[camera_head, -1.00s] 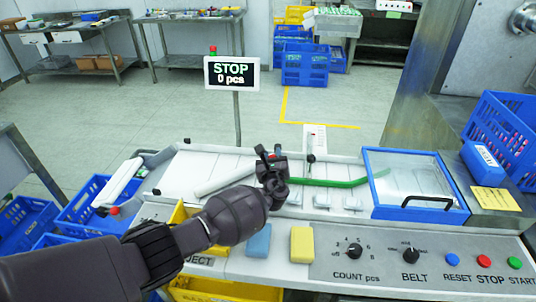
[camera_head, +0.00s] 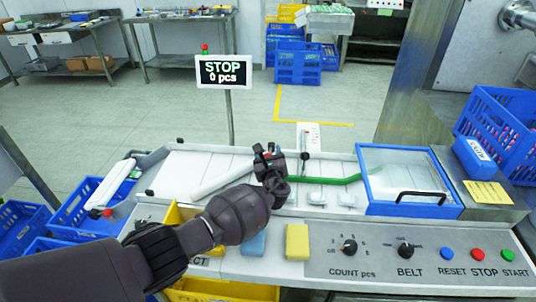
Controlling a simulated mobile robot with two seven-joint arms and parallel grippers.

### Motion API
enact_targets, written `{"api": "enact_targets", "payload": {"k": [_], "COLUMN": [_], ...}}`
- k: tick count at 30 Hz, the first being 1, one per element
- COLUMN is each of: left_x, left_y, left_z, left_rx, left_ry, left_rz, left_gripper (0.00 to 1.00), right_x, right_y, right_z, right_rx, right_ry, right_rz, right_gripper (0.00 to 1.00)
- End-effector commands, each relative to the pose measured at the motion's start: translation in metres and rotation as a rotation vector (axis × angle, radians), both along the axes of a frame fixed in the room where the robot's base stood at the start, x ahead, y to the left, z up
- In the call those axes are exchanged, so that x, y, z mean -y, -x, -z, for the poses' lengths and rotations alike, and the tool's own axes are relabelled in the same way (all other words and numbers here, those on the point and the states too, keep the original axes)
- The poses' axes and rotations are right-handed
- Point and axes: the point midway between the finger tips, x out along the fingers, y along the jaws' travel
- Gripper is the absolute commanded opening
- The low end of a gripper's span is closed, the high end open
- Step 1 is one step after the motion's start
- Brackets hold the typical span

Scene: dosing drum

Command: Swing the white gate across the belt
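The white gate, seen as a pale bar (camera_head: 220,180), lies slantwise over the left part of the pale belt (camera_head: 178,172). Its right end runs behind my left gripper (camera_head: 267,155). The gripper is over the middle of the belt, at that end of the bar. A small red spot shows between or just behind its dark fingers. The fingers look close together, but the wrist hides part of them, so I cannot tell whether they hold the gate. My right gripper is not in view.
A green strip (camera_head: 328,181) runs right to a clear blue-framed cover (camera_head: 363,190) with a black handle. The front panel (camera_head: 376,262) carries knobs and buttons. A stop display (camera_head: 224,72) stands behind. Another white bar (camera_head: 112,186) lies at the left, near blue crates.

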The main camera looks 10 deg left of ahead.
Motion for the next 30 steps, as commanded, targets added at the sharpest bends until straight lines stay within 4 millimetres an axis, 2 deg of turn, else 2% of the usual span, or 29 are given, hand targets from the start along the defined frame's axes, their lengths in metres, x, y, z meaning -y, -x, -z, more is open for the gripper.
{"api": "enact_targets", "payload": {"k": [6, 11, 24, 30], "left_x": [0.0, 0.002, 0.017, 0.021], "left_y": [0.001, 0.013, 0.079, 0.099], "left_z": [0.0, -0.001, 0.0, 0.0], "left_rx": [0.0, 0.0, -0.001, -0.001], "left_ry": [0.0, 0.001, 0.002, 0.001], "left_rz": [0.0, 0.0, 0.0, 0.0], "left_gripper": [0.58, 0.58, 0.58, 0.58], "right_x": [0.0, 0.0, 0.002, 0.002], "right_y": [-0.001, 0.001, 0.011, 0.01], "right_z": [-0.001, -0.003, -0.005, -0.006], "right_rx": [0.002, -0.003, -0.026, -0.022], "right_ry": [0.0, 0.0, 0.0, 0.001], "right_rz": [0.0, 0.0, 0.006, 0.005], "right_gripper": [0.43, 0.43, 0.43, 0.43]}}
